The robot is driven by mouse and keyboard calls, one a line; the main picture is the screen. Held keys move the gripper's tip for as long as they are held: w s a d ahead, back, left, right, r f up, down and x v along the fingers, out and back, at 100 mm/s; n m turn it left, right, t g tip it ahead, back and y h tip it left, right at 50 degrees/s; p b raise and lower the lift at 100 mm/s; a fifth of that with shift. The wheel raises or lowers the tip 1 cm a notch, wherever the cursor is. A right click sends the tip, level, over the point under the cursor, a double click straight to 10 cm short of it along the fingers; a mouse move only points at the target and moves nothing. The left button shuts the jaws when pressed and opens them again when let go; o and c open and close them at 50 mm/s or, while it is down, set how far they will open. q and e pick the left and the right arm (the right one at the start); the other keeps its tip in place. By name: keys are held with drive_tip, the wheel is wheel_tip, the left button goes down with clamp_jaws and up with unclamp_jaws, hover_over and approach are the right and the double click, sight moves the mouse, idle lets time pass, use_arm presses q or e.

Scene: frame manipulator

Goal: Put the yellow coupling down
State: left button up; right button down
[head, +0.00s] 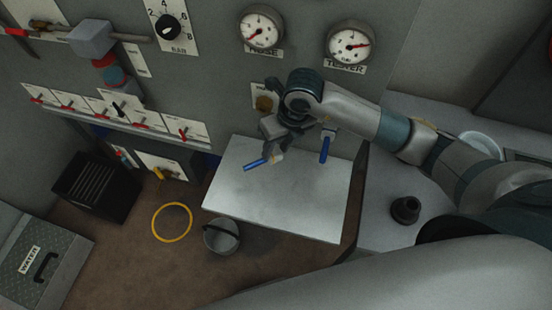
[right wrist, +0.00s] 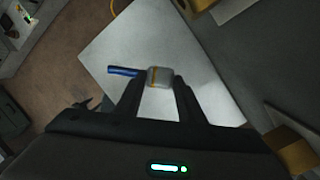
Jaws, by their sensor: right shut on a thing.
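My right gripper (head: 272,140) is over the pale metal tabletop (head: 250,200) near the panel. My left gripper is out of view.
Another blue piece (head: 325,149) hangs at the panel, right of my gripper. A grey bucket (head: 221,236) and a yellow ring (head: 171,222) are on the brown floor, left of the tabletop. A black crate (head: 95,186) stands further left. Most of the tabletop is bare.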

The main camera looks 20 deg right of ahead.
sight(277, 154)
drive_tip(key=shift+s+f, duration=0.1)
drive_tip(key=shift+f, duration=1.1)
drive_tip(key=shift+f, duration=0.1)
drive_tip(key=shift+f+p, duration=0.3)
drive_tip(key=shift+p, duration=0.15)
drive_tip(key=x, duration=0.2)
drive_tip(key=shift+s+d+f+p, duration=0.1)
drive_tip(key=shift+d+f+p, duration=0.05)
drive_tip(key=shift+f+p, duration=0.25)
drive_tip(key=shift+f, duration=0.1)
drive_tip(key=shift+f+b, duration=0.35)
drive_tip(key=shift+b, duration=0.05)
